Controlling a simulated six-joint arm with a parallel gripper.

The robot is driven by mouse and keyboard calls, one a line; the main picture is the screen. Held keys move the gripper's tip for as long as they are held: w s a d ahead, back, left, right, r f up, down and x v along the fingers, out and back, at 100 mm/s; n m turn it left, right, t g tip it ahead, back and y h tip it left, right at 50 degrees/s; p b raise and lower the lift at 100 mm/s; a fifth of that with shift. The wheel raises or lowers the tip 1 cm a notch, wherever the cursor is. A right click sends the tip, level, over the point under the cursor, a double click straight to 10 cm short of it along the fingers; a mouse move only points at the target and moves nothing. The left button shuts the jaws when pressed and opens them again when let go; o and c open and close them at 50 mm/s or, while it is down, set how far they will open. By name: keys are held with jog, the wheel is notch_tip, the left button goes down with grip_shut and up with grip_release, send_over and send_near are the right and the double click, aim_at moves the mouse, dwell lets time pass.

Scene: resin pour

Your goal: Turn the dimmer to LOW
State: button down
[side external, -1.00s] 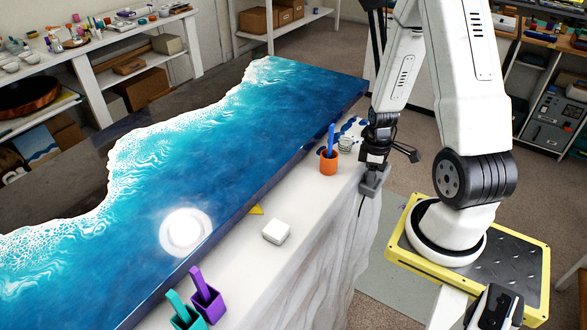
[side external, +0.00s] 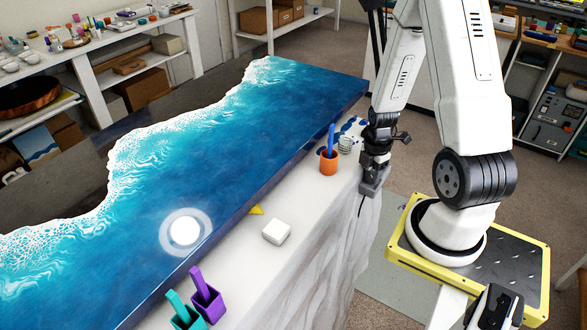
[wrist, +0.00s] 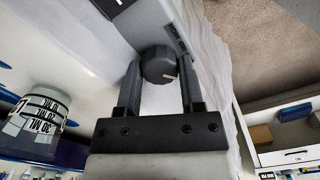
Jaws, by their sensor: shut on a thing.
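The dimmer is a grey box (side external: 372,187) on the right edge of the white worktop, with a cord hanging down. Its dark round knob (wrist: 158,62) shows in the wrist view, with a short white mark toward the lower right. In the side view my gripper (side external: 373,168) is directly above the box and hides the knob.
An orange cup (side external: 329,162) with a blue stick and a clear cup (side external: 345,145) stand close left of my gripper. A blue wave panel (side external: 250,160) fills the worktop and shows a round glow. A white block (side external: 277,231) lies nearer.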

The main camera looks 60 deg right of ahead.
jog(key=shift+n, duration=0.3)
jog(key=shift+c, duration=1.1)
grip_release()
jog(key=shift+w+d+m, duration=0.1)
jog(key=shift+w+m, duration=0.05)
jog(key=shift+m, duration=0.35)
